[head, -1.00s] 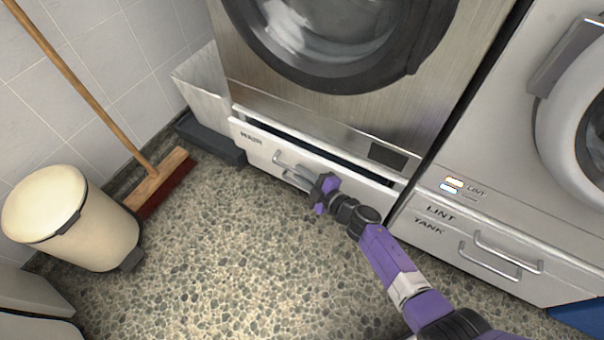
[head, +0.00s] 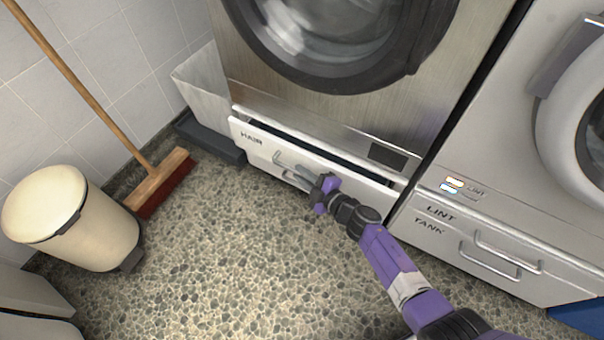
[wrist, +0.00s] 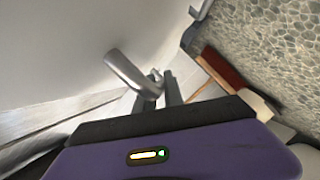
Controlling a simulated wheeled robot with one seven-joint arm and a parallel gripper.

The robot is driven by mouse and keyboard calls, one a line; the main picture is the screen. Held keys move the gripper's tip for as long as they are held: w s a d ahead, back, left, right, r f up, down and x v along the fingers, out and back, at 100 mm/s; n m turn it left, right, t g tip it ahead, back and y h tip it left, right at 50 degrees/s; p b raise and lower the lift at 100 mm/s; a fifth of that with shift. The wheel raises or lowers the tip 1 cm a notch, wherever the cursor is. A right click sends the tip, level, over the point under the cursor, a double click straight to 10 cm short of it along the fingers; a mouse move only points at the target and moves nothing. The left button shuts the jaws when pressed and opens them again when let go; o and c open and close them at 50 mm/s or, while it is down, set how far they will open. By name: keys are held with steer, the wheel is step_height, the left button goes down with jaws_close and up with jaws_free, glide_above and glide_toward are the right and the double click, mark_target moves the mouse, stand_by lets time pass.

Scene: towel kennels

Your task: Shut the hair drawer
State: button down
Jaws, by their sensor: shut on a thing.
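The hair drawer (head: 340,172) is the white front marked HAIR under the left machine. It stands slightly open, with a dark gap along its top edge. Its metal bar handle (head: 288,165) runs along the front, and the handle shows large in the wrist view (wrist: 133,74). My gripper (head: 322,188) is at the right part of the handle, shut on it. In the wrist view the fingers (wrist: 165,90) meet at the handle's end. The exact contact is partly hidden by the gripper body.
The lint tank drawer (head: 440,228) is to the right, under the other machine. A broom (head: 160,182) leans at the left wall beside a cream bin (head: 85,215). A grey box (head: 203,85) stands left of the machine. The speckled floor (head: 230,265) in front is clear.

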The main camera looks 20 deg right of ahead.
mark_target(308, 165)
steer(key=w+d, duration=0.1)
steer(key=w+d+b, duration=0.1)
steer(key=d, duration=0.1)
steer(key=shift+d+f, duration=0.1)
steer(key=shift+f, duration=0.1)
steer(key=shift+w+d+r, duration=0.1)
steer(key=shift+w+d, duration=0.15)
steer(key=shift+d, duration=0.05)
steer(key=c, duration=1.5)
jaws_free()
steer(key=shift+o, duration=0.2)
steer(key=shift+r, duration=0.1)
